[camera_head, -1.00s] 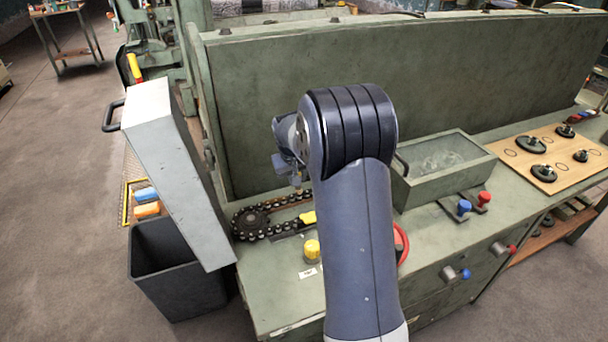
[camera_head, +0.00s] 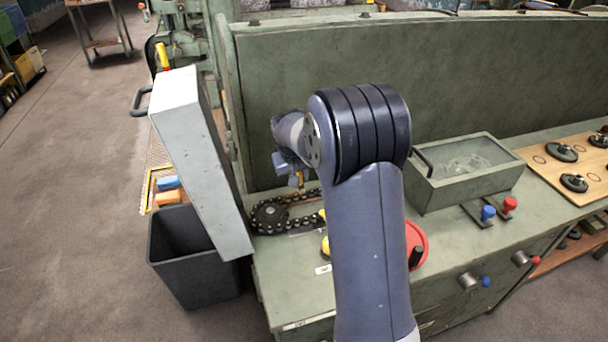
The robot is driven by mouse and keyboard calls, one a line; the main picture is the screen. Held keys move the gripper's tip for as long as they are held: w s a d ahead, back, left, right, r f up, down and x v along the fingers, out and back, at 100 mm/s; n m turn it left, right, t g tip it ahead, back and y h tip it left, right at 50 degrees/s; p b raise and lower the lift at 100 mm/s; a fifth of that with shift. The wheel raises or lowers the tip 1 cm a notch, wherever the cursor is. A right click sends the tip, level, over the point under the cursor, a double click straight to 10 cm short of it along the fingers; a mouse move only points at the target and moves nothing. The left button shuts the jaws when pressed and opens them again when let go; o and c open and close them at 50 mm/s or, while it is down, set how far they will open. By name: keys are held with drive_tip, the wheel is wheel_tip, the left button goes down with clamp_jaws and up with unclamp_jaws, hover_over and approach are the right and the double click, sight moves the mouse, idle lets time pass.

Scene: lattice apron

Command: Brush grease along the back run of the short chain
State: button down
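The short chain (camera_head: 284,228) is a dark loop on the left end of the green bench top, wrapped around a toothed sprocket (camera_head: 268,215). Its back run (camera_head: 300,198) passes behind the sprocket to the right, and its right end is hidden by my arm. My gripper (camera_head: 294,172), bluish grey, hangs above and behind the back run, small and partly hidden by my wrist. A thin yellow-brown bit (camera_head: 301,180) shows beneath it, possibly part of a brush. I cannot tell whether the fingers grip it or whether anything touches the chain.
A grey tilted panel (camera_head: 190,150) stands left of the chain, above a black bin (camera_head: 180,260). A tall green backboard (camera_head: 440,80) rises behind. A red handwheel (camera_head: 418,240) is partly behind my arm. A glass-topped box (camera_head: 465,165) and blue (camera_head: 488,213) and red (camera_head: 509,204) knobs lie right.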

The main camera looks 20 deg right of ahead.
drive_tip(key=shift+a, duration=3.1)
wheel_tip(320, 180, up, 6)
drive_tip(key=p, duration=0.4)
drive_tip(key=shift+r, duration=0.15)
wheel_tip(320, 180, up, 3)
drive_tip(key=shift+f+p, duration=0.1)
drive_tip(key=shift+p, duration=0.95)
